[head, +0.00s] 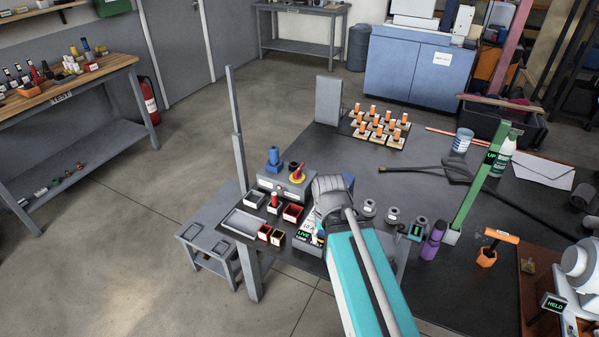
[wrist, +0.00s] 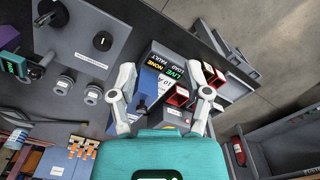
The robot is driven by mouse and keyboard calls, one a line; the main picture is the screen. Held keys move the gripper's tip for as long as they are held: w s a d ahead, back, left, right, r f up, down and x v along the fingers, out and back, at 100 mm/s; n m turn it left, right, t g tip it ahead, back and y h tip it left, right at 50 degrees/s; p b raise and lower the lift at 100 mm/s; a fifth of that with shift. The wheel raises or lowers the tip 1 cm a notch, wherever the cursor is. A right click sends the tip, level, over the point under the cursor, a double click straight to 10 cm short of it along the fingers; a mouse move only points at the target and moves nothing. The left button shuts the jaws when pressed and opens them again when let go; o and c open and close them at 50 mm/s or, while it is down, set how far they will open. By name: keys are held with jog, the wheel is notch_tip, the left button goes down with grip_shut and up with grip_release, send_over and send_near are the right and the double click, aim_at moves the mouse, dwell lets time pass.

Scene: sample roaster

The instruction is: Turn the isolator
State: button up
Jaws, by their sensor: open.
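The likely isolator is a red rotary handle on a yellow base (head: 297,172), on top of a grey box (head: 268,181) in the head view. A blue plug-like fitting (head: 274,156) stands beside it on the same box. My gripper (wrist: 160,70) is open, with nothing between its spread fingers in the wrist view. In the head view its wrist end is just right of the grey box, and the fingers are hidden. I cannot make out the red handle in the wrist view.
A sign reading LIVE (head: 304,235) and small red-edged bins (head: 292,212) stand near the front edge. The wrist view shows a grey box with a black knob (wrist: 102,40). Orange-topped pieces (head: 380,125) stand farther back. A grey post (head: 238,140) rises at the left.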

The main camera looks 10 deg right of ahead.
jog(key=w+a+m, duration=0.1)
jog(key=w, duration=0.9)
jog(key=m, duration=0.6)
send_over(297, 171)
jog(key=shift+w+d+r, duration=0.1)
jog(key=shift+r, duration=0.1)
jog(key=shift+f, duration=0.2)
notch_tip(297, 171, down, 14)
jog(key=b, duration=1.3)
jog(key=shift+r, duration=0.25)
